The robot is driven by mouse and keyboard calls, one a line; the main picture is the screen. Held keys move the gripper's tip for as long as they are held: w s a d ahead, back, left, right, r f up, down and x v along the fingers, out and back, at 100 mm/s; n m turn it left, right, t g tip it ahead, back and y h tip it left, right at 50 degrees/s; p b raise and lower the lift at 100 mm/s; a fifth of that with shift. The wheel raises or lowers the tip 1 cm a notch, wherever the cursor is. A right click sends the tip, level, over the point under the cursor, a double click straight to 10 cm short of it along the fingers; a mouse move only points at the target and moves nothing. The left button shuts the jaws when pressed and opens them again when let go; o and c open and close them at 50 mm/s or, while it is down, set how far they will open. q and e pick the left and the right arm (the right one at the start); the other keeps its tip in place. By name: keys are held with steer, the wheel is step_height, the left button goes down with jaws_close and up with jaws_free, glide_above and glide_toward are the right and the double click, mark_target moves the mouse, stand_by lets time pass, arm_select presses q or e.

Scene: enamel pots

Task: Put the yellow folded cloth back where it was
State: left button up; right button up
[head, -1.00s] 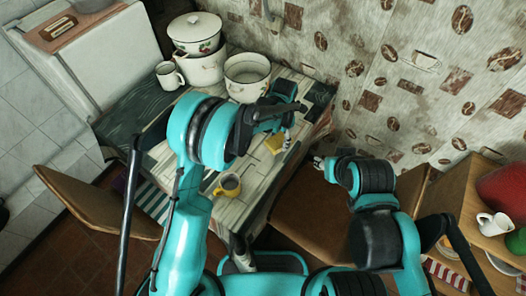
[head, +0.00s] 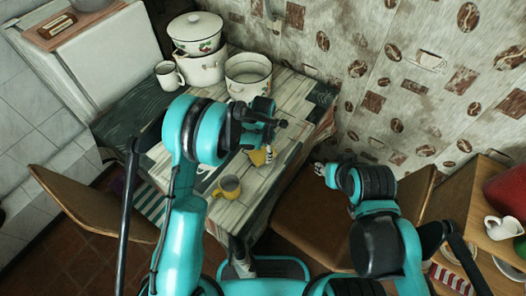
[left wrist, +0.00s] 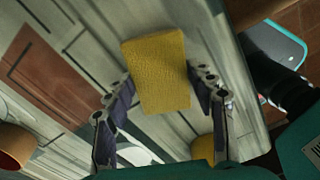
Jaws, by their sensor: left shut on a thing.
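The yellow folded cloth (head: 258,157) shows in the head view near the right edge of the table, partly hidden by my left gripper (head: 266,150). In the left wrist view the cloth (left wrist: 158,72) lies flat-sided between the two fingers of my left gripper (left wrist: 160,85), which is shut on it. The tabletop shows behind it; I cannot tell how far above the table the cloth is. My right gripper (head: 320,168) is off the table's right side, away from the cloth, too small to tell whether open or shut.
A yellow mug (head: 228,187) stands on the table's near part. A white mug (head: 168,75), stacked enamel pots (head: 200,68) and an open pot (head: 248,76) stand at the back. The planked tabletop (head: 205,150) has bare room near the yellow mug. A chair (head: 305,210) is at the right.

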arm_select(q)
steer(key=shift+f, duration=0.2)
steer(key=o, duration=1.2)
